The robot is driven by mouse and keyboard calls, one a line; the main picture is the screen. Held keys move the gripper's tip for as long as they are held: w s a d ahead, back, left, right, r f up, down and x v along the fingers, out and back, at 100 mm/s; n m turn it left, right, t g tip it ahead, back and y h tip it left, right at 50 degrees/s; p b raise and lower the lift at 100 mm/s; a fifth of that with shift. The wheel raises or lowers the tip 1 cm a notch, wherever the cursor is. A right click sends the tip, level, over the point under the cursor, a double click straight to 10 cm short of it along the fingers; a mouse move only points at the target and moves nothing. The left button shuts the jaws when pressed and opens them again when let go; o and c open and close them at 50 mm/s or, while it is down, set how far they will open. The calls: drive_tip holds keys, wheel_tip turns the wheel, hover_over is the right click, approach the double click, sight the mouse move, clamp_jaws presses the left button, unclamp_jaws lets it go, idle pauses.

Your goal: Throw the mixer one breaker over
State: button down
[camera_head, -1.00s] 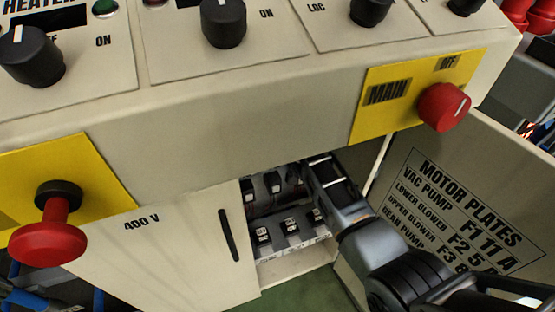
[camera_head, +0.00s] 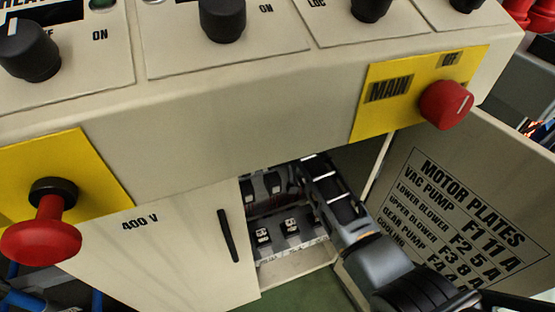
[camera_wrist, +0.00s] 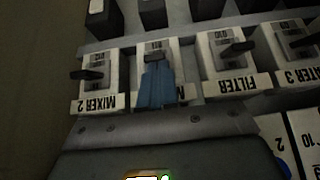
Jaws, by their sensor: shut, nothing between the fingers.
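In the wrist view, a breaker (camera_wrist: 176,58) sits between the MIXER 2 breaker (camera_wrist: 88,74) and the FILTER breaker (camera_wrist: 235,50). Its label is mostly covered, with only an "M" showing, so I cannot read it as mixer one. My gripper (camera_wrist: 157,68) is shut and empty, its blue fingers in front of that breaker, tips close to its dark lever. Whether they touch it I cannot tell. The labels appear upside down. In the head view my gripper (camera_head: 318,172) reaches into the open cabinet, and its fingertips are hard to make out.
Two breakers (camera_head: 277,230) show left of my arm in the lower row. The closed 400 V door (camera_head: 165,255) is at left and the open MOTOR PLATES door (camera_head: 470,200) at right. The panel's front face (camera_head: 230,145) overhangs the opening, with the red MAIN knob (camera_head: 446,105) on it.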

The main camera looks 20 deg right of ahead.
drive_tip(key=f+t+b, duration=0.1)
drive_tip(key=t+b, duration=0.1)
drive_tip(key=s+f+t+b, duration=0.1)
drive_tip(key=t+b, duration=0.2)
drive_tip(key=shift+s+f, duration=0.2)
drive_tip(key=shift+f, duration=0.2)
drive_tip(key=shift+r+p, duration=0.8)
drive_tip(key=v, duration=0.7)
drive_tip(key=shift+s+p, duration=0.4)
drive_tip(key=shift+p, duration=0.05)
drive_tip(key=shift+r, duration=0.15)
